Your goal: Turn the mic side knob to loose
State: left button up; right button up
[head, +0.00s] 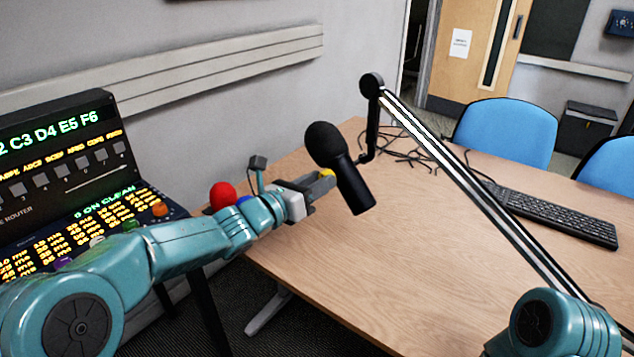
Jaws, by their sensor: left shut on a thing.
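The black microphone (352,185) hangs tilted from the end of a boom arm (455,170), its foam head up and to the left. My left gripper (326,181) reaches in from the left and is close beside the microphone's body. It is shut on a small yellow part (327,173), which looks like the mic side knob and is mostly hidden by the fingers. I cannot tell which way the knob is turned. Only a rounded joint of my right arm shows at the bottom right; its gripper is out of view.
A wooden table (400,265) lies below the microphone, mostly bare in front. Loose black cables (415,155) and a keyboard (555,215) lie towards the back and right. A router panel (60,150) with lit text stands at left. Blue chairs (507,130) stand behind.

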pick_arm(q)
jog(key=shift+n, duration=0.3)
jog(key=shift+w+a+f+n+g+p, duration=0.15)
jog(key=shift+n+p, duration=0.55)
jog(key=shift+n, duration=2.05)
jog(key=shift+s+d+r+n+g+p, duration=0.2)
jog(key=shift+n+p, duration=0.45)
jog(key=shift+n, duration=2.15)
jog(key=shift+w+a+f+n+g+p, duration=0.2)
jog(key=shift+n+p, duration=0.5)
jog(key=shift+n, duration=2.05)
jog(key=o, duration=1)
jog(key=shift+o, duration=0.2)
